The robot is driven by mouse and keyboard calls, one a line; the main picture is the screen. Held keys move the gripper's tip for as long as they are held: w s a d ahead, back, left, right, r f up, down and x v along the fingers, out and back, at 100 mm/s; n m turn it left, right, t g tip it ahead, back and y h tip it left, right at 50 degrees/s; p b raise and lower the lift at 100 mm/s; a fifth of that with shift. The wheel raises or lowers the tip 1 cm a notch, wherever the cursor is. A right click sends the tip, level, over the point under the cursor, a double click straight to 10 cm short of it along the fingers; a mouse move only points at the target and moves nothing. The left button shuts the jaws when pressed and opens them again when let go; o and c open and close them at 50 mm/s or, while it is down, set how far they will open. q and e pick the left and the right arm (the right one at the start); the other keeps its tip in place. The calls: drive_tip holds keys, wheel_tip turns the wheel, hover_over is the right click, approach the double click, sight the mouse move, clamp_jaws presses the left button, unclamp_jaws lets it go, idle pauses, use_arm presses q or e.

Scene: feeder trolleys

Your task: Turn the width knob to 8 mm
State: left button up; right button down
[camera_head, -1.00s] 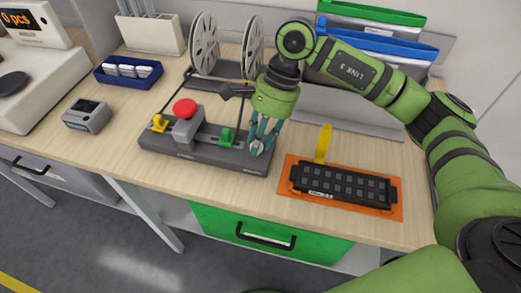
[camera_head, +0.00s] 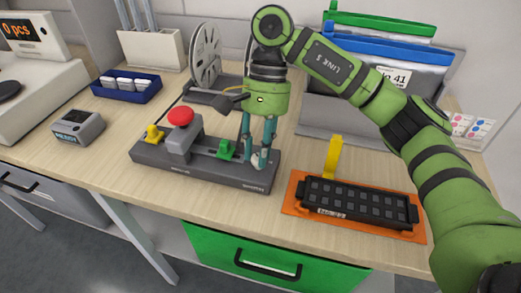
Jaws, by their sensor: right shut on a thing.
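A dark grey feeder base (camera_head: 205,169) lies along the bench. It carries a yellow part (camera_head: 154,134) at its left, a grey block with a red button (camera_head: 180,117), and a green part (camera_head: 226,148). My right gripper (camera_head: 256,162) points down at the right end of the base, right of the green part. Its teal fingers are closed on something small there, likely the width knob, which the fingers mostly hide. The knob's setting cannot be read. My left gripper is not in view.
A black tray (camera_head: 360,197) sits on an orange mat (camera_head: 293,204), with a yellow upright tab (camera_head: 332,156) behind it. Reels (camera_head: 206,55) stand behind the base. A small grey device (camera_head: 78,127) and a blue bin (camera_head: 127,92) are at the left. A green drawer (camera_head: 213,245) is below.

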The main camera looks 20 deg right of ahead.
drive_tip(key=c, duration=1)
unclamp_jaws()
drive_tip(key=shift+s, duration=0.1)
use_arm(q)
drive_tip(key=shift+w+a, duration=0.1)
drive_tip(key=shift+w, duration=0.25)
use_arm(e)
drive_tip(key=v, duration=1.2)
drive_tip(key=shift+a+r, duration=0.1)
drive_tip(key=shift+a, duration=0.05)
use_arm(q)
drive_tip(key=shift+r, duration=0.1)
